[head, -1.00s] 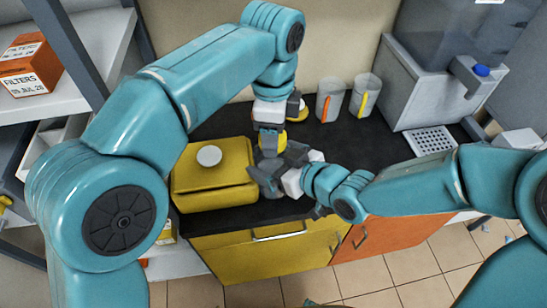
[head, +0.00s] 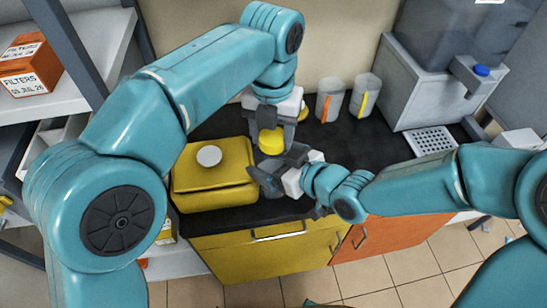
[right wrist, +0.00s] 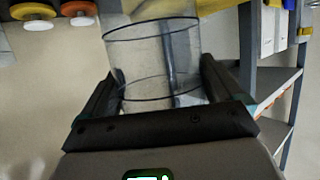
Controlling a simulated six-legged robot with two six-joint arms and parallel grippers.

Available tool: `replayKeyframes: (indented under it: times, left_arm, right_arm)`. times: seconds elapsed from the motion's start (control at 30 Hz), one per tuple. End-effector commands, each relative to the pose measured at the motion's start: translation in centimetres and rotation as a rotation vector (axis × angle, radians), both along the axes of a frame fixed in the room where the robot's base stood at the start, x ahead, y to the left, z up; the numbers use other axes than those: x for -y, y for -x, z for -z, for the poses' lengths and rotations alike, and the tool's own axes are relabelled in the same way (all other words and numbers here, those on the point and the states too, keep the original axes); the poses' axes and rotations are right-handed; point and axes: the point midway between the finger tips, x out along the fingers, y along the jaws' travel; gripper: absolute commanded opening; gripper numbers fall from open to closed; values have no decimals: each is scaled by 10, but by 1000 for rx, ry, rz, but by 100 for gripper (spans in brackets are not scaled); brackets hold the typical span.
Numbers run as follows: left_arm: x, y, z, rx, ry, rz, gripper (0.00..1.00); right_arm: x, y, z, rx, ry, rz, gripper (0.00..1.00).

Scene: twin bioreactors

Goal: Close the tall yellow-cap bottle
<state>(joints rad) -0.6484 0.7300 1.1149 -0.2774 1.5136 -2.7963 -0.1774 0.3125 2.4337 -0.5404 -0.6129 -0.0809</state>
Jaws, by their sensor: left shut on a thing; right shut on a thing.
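The yellow cap (head: 271,141) is at the middle of the head view, between the fingers of my left gripper (head: 272,130), which comes down from above and is shut on it. My right gripper (head: 272,178) is just below the cap, coming in from the right. In the right wrist view its fingers (right wrist: 158,92) are shut on a clear bottle (right wrist: 150,55). The bottle is mostly hidden by the grippers in the head view. The cap is above the bottle, but I cannot tell whether it is seated on the rim.
A yellow box with a round white lid (head: 209,156) stands left of the grippers. Two clear cups, one with an orange stripe (head: 330,100) and one with a yellow stripe (head: 363,97), stand behind right. A grey dispenser (head: 420,85) is farther right. The dark counter (head: 385,150) between is clear.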

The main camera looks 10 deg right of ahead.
Motion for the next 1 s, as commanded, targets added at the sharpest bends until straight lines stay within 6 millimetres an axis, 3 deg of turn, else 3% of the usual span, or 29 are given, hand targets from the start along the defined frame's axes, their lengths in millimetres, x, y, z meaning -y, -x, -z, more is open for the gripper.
replayKeyframes:
  times: [0.03, 0.07, 0.1, 0.13, 0.6, 1.0]
  left_arm:
    - [0, 0, 0, -1, 0, 0, 18]
    - [0, 0, 0, -2, -1, -1, 64]
    - [0, 0, 0, -2, -1, -1, 77]
    - [0, 1, 0, -2, 0, -1, 80]
    - [3, 2, -2, -2, 5, 1, 80]
    - [2, 1, -45, 0, 3, 0, 80]
  right_arm:
    - [0, -1, -2, 4, -2, 2, 9]
    - [0, -1, -2, 4, -2, 2, 9]
    - [0, -1, -2, 4, -2, 2, 9]
    - [0, -1, -2, 4, -1, 1, 9]
    - [-1, -1, -2, 6, -1, -2, 9]
    - [-1, 0, -1, 2, -1, 0, 9]
